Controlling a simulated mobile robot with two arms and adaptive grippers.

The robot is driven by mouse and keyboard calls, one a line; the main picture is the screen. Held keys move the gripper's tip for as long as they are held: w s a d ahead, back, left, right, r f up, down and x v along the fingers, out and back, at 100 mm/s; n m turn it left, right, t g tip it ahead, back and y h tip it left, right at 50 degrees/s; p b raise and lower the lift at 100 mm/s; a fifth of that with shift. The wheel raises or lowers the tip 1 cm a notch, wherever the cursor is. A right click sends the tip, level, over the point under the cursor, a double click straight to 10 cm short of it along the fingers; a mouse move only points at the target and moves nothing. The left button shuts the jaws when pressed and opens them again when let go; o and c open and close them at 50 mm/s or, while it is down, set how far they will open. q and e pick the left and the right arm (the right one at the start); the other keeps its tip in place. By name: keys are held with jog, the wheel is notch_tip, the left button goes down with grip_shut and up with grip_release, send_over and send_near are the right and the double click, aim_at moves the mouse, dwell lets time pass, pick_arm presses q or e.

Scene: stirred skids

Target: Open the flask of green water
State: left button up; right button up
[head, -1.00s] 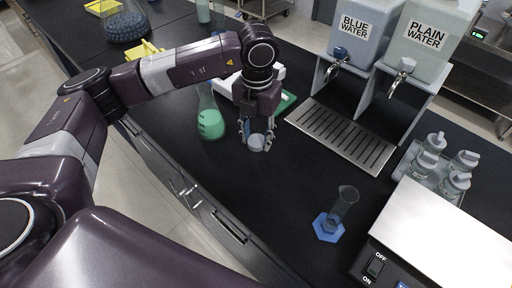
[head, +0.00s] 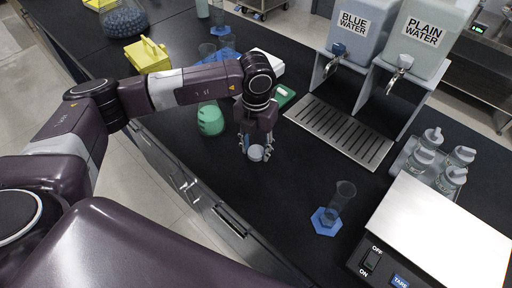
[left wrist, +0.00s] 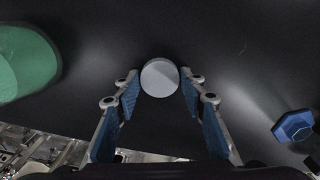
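The flask of green water (head: 210,121) stands upright on the black bench, its neck hidden behind my left arm in the head view. Its green body also shows at the left of the left wrist view (left wrist: 24,62). My left gripper (head: 256,151) points down to the right of the flask and apart from it. A pale grey round stopper (head: 256,154) is between its fingertips. In the left wrist view the stopper (left wrist: 160,77) meets both fingertips. I cannot tell whether it touches the bench. My right gripper is out of view.
A blue-based cylinder (head: 328,219) stands to the front right. A scale (head: 440,225), a tray of several bottles (head: 408,164) and a drip grate (head: 337,133) below the water dispensers stand at the right.

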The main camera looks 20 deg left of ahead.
pick_arm(q)
jog(key=shift+o, duration=1.4)
jog(key=shift+r, duration=0.15)
